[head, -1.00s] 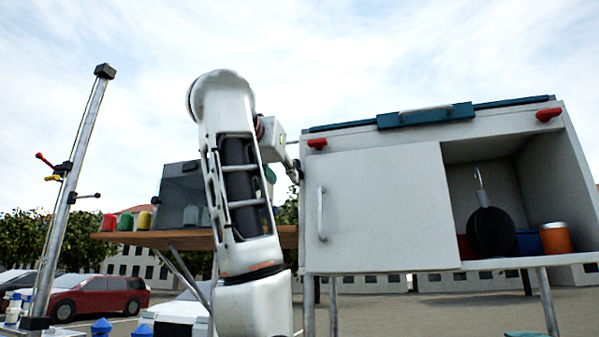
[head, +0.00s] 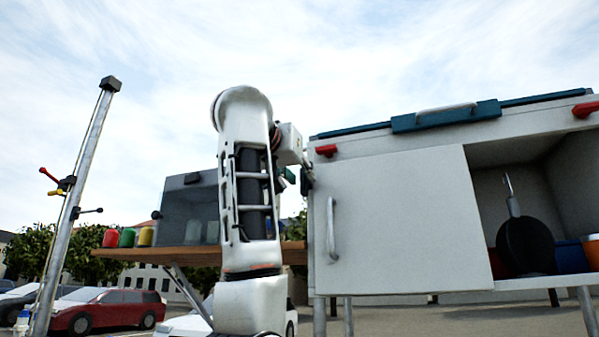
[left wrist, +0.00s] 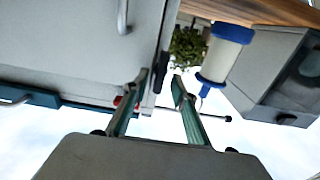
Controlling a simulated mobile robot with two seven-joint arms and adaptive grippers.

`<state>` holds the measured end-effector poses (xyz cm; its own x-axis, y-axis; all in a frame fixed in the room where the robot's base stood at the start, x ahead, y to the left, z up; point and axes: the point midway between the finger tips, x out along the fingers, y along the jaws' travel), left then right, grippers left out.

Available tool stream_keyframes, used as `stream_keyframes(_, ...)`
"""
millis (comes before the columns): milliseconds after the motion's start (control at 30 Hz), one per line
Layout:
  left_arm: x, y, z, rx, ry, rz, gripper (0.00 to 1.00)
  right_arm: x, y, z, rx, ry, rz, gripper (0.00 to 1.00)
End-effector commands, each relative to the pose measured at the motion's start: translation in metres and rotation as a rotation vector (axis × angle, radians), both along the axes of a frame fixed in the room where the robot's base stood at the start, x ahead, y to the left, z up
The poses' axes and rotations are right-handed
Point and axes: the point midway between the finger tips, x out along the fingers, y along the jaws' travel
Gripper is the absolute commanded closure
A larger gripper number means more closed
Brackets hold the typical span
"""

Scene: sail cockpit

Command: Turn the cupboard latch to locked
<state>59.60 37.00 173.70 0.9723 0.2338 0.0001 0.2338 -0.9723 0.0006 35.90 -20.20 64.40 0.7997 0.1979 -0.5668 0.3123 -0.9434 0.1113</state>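The pale grey cupboard (head: 400,215) stands at the right of the head view, its sliding door covering the left part. A red latch (head: 326,151) sits at its upper left front corner, and another red latch (head: 585,110) at the upper right. My left gripper (head: 305,182) is beside the cupboard's left edge, just below and left of the left latch, mostly hidden behind my arm. The red latch (left wrist: 118,100) shows partly behind the left-hand finger; contact cannot be told. My right gripper is out of view.
A wooden table (head: 180,254) with coloured jars and a grey box (head: 188,208) stands left of the cupboard. A tilted metal pole (head: 75,200) stands further left. A black pan (head: 525,244) hangs in the cupboard's open right part.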

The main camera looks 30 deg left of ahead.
Motion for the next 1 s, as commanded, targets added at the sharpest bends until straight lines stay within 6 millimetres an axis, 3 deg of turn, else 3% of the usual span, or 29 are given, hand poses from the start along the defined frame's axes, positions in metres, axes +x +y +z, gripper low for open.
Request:
stream_keyframes(300,0.0035,0.0006,-0.0008,0.001,0.001,0.0,0.74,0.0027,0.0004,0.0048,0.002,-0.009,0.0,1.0)
stream_keyframes(400,0.0034,0.0006,-0.0007,0.001,0.0,0.0,1.0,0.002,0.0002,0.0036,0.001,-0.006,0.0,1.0)
stream_keyframes(767,0.0033,0.0004,-0.0006,0.017,0.004,0.0,1.0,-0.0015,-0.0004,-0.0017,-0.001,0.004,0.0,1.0)
stream_keyframes(1000,0.0034,-0.0004,-0.0008,0.116,0.028,-0.001,1.0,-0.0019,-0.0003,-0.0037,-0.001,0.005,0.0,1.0)
